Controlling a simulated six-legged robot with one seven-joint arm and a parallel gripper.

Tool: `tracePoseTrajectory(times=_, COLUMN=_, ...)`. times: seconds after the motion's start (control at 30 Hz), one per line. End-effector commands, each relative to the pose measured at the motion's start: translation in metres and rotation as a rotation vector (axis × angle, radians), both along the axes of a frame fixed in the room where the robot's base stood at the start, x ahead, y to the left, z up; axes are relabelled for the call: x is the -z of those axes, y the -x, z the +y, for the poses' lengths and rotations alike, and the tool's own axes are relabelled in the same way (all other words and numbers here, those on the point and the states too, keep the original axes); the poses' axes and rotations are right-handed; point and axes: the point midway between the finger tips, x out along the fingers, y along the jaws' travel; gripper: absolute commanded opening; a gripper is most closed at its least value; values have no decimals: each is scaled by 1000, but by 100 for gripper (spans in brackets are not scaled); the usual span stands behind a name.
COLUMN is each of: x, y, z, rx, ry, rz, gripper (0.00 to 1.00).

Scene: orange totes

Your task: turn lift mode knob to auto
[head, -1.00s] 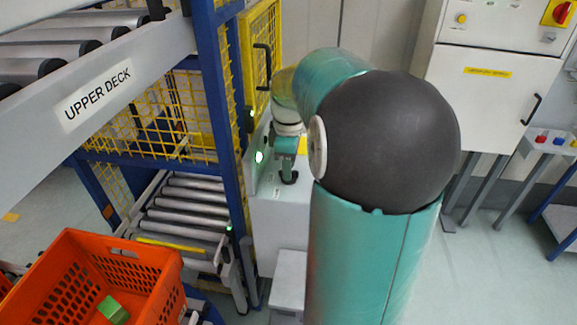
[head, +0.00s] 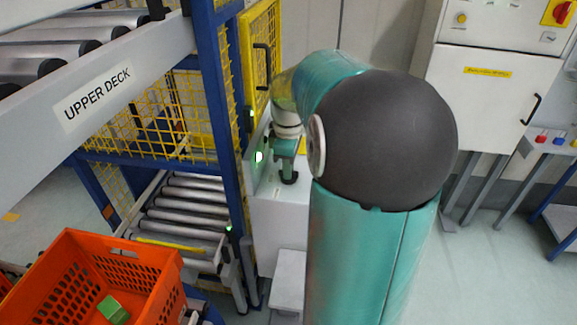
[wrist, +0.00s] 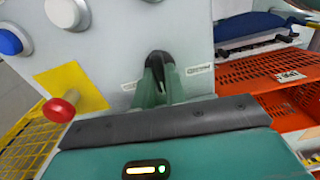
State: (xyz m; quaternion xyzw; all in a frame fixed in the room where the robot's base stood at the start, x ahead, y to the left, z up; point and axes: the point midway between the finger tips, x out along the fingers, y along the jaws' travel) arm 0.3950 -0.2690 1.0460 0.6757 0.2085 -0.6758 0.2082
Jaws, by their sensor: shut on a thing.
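The black lift mode knob (wrist: 158,62) sits on a pale control panel (wrist: 112,40) in the wrist view. My gripper (wrist: 160,80) has its two green fingers shut on the knob, one on each side. Small labels lie left (wrist: 129,86) and right (wrist: 199,69) of the knob, too small to read surely. The fingers hide much of the knob, so I cannot tell its exact pointing. In the head view my arm reaches down to the pale control box (head: 280,225), and the knob is not clearly visible there.
A red mushroom button (wrist: 60,109) on a yellow plate, a blue button (wrist: 12,40) and a white button (wrist: 67,12) are near my gripper. An orange tote (head: 140,270) holds a green block (head: 113,309). A blue post (head: 224,110) and yellow mesh stand left of my arm.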

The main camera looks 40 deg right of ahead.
Motion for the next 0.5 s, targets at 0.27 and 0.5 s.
tracePoseTrajectory(times=0.27, x=-1, y=-1, z=1, rx=176, ry=0, rz=-1, gripper=0)
tracePoseTrajectory(times=0.5, x=-1, y=-1, z=0, rx=384, ry=1, rz=0, gripper=0)
